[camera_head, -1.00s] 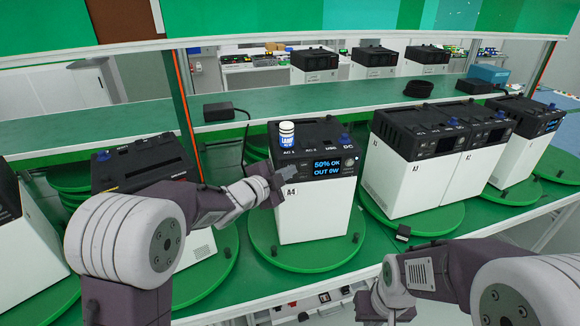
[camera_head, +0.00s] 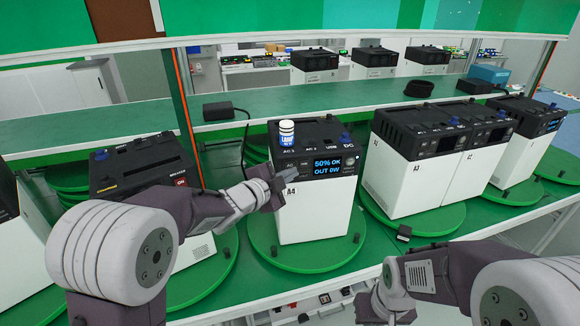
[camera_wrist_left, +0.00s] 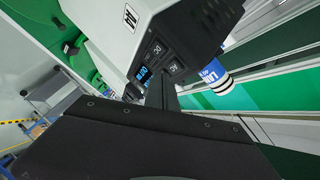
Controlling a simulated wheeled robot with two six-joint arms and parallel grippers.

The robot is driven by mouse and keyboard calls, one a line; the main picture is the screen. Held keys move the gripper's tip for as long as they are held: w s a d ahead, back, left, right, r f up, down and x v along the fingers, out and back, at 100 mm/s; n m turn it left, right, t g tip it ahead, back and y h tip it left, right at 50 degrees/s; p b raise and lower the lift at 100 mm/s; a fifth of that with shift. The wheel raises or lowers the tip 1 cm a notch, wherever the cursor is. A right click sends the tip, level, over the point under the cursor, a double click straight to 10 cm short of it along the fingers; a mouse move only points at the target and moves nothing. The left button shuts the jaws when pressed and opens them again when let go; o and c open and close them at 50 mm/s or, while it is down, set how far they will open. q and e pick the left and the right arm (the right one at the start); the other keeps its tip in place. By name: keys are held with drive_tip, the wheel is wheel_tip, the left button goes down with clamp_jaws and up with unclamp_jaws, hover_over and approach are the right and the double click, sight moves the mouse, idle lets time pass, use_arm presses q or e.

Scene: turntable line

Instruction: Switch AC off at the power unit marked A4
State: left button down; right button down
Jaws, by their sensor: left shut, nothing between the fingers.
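The power unit marked A4 (camera_head: 312,217) is a white box with a black top on a green turntable (camera_head: 262,250). Its display (camera_head: 327,168) reads "50% OK, OUT 0W". The AC button (camera_head: 290,164) is on the black front, left of the display; it also shows in the left wrist view (camera_wrist_left: 176,68). A blue and white lamp plug (camera_head: 287,132) stands on A4's top. My left gripper (camera_head: 286,180) is shut and empty, its tip just below the AC button; I cannot tell whether it touches the front.
Similar units stand on turntables at the right, including A3 (camera_head: 410,182). Another unit (camera_head: 140,165), with a red display, is at the left, partly behind my left arm. A green shelf (camera_head: 330,105) with a black box (camera_head: 218,111) runs behind.

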use_arm(q)
drive_tip(key=s+b, duration=0.1)
drive_tip(key=s, duration=0.1)
drive_tip(key=s+d+b, duration=0.1)
drive_tip(key=s, duration=0.1)
drive_tip(key=shift+s, duration=0.4)
drive_tip(key=s+a+f+n+g+y, duration=0.2)
drive_tip(key=s+a+f+n+y, duration=0.2)
drive_tip(key=a+f+n, duration=0.3)
drive_tip(key=s+a+f+n+g+y, duration=0.3)
drive_tip(key=s+a+f+n+y, duration=0.15)
drive_tip(key=a+f, duration=0.5)
drive_tip(key=s+f+n+g, duration=0.3)
drive_tip(key=s, duration=0.5)
drive_tip(key=s+f+n+g, duration=0.3)
drive_tip(key=s+f+n, duration=0.1)
drive_tip(key=s, duration=0.4)
drive_tip(key=shift+a+g, duration=0.4)
